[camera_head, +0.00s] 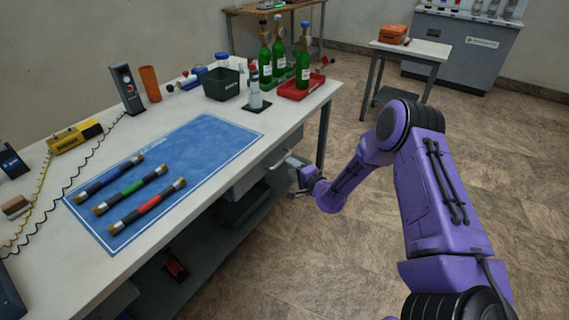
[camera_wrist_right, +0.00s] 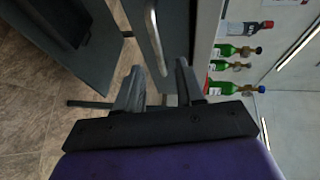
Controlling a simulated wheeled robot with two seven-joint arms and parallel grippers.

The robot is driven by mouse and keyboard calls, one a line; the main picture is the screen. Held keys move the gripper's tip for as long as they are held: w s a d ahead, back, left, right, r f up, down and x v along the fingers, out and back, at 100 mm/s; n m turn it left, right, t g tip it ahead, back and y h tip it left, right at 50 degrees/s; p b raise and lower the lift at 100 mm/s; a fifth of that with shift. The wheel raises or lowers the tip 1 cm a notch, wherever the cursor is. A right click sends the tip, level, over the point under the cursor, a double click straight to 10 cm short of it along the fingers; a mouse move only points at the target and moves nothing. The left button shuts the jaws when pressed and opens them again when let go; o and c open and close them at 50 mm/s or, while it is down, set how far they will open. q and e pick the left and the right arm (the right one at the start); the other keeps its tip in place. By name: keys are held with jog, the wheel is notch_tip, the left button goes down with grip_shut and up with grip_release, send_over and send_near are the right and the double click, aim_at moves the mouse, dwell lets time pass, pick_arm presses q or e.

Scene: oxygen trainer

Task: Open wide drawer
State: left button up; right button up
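The wide drawer (camera_head: 252,178) is a grey front under the right-hand edge of the workbench. Its pale bar handle (camera_head: 283,163) sticks out toward the aisle. My right gripper (camera_head: 299,180) is just outside this handle, at about its height. In the wrist view the two fingers of my right gripper (camera_wrist_right: 159,72) are spread apart with nothing between them. The metal handle (camera_wrist_right: 153,35) lies just ahead of the fingertips, in line with the gap, on the grey drawer front (camera_wrist_right: 174,28). I cannot tell whether the drawer is slightly open. My left gripper is not in view.
The workbench (camera_head: 300,118) holds a blue mat (camera_head: 205,150) with several coloured cylinders, a black bin (camera_head: 221,84) and green bottles (camera_head: 265,62) in trays. A lower shelf (camera_head: 215,240) lies beneath. The floor (camera_head: 335,245) beside the bench is clear.

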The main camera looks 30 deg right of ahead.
jog(key=w, duration=0.2)
jog(key=w+f, duration=0.1)
jog(key=w, duration=0.2)
jog(key=shift+w, duration=0.3)
grip_shut()
jog(key=shift+s, duration=0.1)
